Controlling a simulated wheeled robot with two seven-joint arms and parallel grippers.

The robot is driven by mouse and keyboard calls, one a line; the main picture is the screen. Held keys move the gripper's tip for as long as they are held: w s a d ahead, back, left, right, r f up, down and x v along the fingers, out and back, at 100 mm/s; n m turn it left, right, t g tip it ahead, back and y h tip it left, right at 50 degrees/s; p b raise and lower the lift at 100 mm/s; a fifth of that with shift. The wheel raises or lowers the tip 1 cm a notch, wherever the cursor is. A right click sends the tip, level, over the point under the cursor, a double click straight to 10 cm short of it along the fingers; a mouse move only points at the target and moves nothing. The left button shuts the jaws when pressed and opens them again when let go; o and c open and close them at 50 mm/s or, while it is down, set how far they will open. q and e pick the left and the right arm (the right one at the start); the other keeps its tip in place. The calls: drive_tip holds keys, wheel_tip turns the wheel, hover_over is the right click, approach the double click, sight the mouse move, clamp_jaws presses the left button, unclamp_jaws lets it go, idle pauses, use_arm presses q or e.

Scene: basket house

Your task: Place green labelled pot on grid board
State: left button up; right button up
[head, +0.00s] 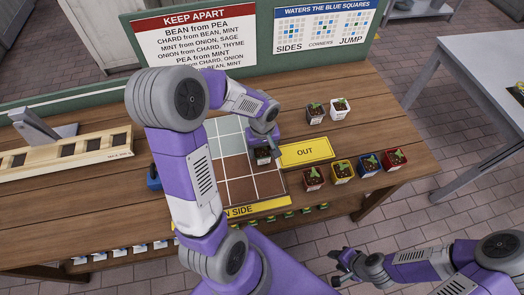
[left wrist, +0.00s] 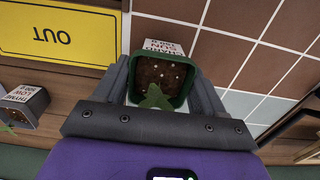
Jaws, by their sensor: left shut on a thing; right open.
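My left gripper (head: 263,146) is shut on a green pot with dark soil, a small plant and a white label. In the left wrist view the pot (left wrist: 160,78) sits between both fingers (left wrist: 160,85). In the head view the pot (head: 263,156) is partly hidden by the gripper and appears over the right column of the grid board (head: 238,168). I cannot tell whether it touches the board. The board has brown and pale grey tiles; my left arm covers its left part. My right gripper (head: 343,264) is open and empty, in front of the table.
A yellow OUT sign (head: 305,152) lies right of the board. A wooden rack (head: 68,152) is at left. Rule signs (head: 195,35) stand behind.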

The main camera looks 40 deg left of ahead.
sight(263, 149)
use_arm(q)
drive_tip(key=shift+f, duration=0.4)
drive_tip(key=shift+f, duration=0.15)
drive_tip(key=o, duration=1.1)
drive_tip(key=shift+r, duration=0.55)
wheel_tip(263, 149, up, 11)
drive_tip(key=p, duration=0.3)
drive_tip(key=shift+r, duration=0.2)
